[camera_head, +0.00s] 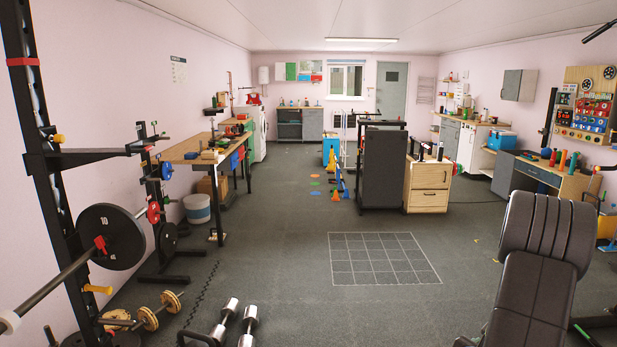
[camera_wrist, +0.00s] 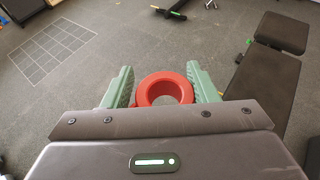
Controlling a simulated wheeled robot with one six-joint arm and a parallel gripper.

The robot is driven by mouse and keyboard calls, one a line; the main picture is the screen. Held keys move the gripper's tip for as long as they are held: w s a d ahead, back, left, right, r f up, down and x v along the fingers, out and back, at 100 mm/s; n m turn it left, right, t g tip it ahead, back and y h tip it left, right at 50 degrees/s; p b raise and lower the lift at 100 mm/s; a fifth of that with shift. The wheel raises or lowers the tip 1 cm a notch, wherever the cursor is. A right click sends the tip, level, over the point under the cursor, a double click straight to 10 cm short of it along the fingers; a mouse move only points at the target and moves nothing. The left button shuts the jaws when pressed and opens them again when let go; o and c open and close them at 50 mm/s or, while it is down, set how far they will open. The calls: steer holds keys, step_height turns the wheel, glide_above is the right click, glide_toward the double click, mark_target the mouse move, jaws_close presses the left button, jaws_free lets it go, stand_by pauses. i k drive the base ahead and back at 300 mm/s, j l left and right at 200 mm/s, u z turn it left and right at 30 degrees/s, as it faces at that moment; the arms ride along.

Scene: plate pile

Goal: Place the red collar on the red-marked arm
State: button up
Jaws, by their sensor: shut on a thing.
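In the wrist view my gripper (camera_wrist: 159,84) has its two green fingers shut on the red collar (camera_wrist: 143,91), a thick round ring with an open hole. The collar sits between the fingers, above the grey floor. Neither my gripper nor the held collar shows in the head view. A red band (camera_head: 22,61) wraps the black rack upright at the left of the head view. A small red clip (camera_head: 100,244) sits on the barbell by the black plate (camera_head: 112,236). I cannot tell which arm is the red-marked one.
A plate stand (camera_head: 158,185) with red and blue pieces stands behind the rack. Dumbbells (camera_head: 248,325) lie on the floor in front. A padded bench (camera_head: 535,295) is at the right. The floor around the white grid (camera_head: 385,258) is clear.

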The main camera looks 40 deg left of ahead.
mark_target(107, 149)
steer(key=j+u, duration=0.15)
steer(key=u, duration=2.5)
